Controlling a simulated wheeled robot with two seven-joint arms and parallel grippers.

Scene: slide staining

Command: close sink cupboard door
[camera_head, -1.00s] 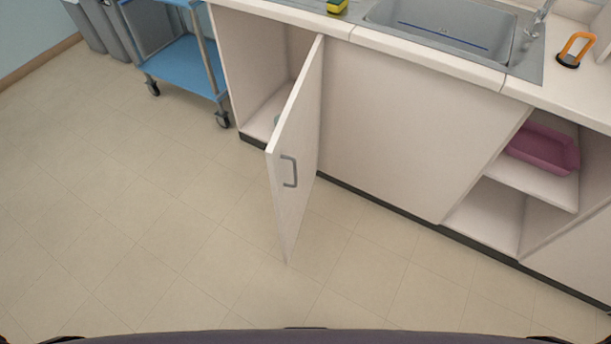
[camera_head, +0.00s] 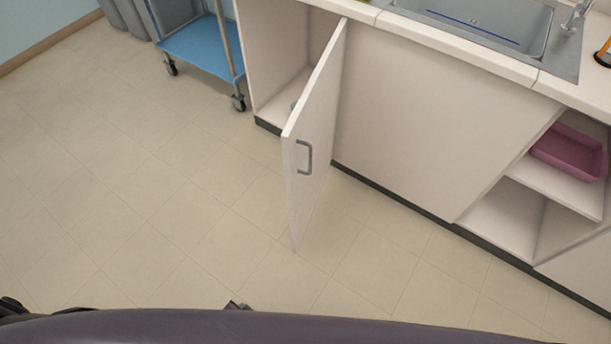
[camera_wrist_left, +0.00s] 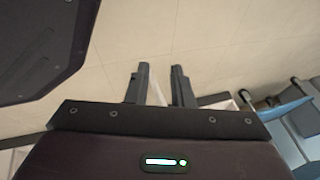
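The sink cupboard door (camera_head: 312,150) is a pale panel with a grey bar handle (camera_head: 304,157). It stands wide open, swung out from the cupboard (camera_head: 275,55) over the floor. My left gripper (camera_wrist_left: 161,72) shows in the left wrist view with its two dark fingers apart. A pale surface shows beyond and between the fingers, and I cannot tell how far off it is. My right gripper is not in view.
A blue trolley (camera_head: 203,50) on castors stands left of the open cupboard. The counter holds a steel sink (camera_head: 490,22). A pink tray (camera_head: 570,152) sits on an open shelf at right. The tiled floor (camera_head: 150,210) in front and left is clear.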

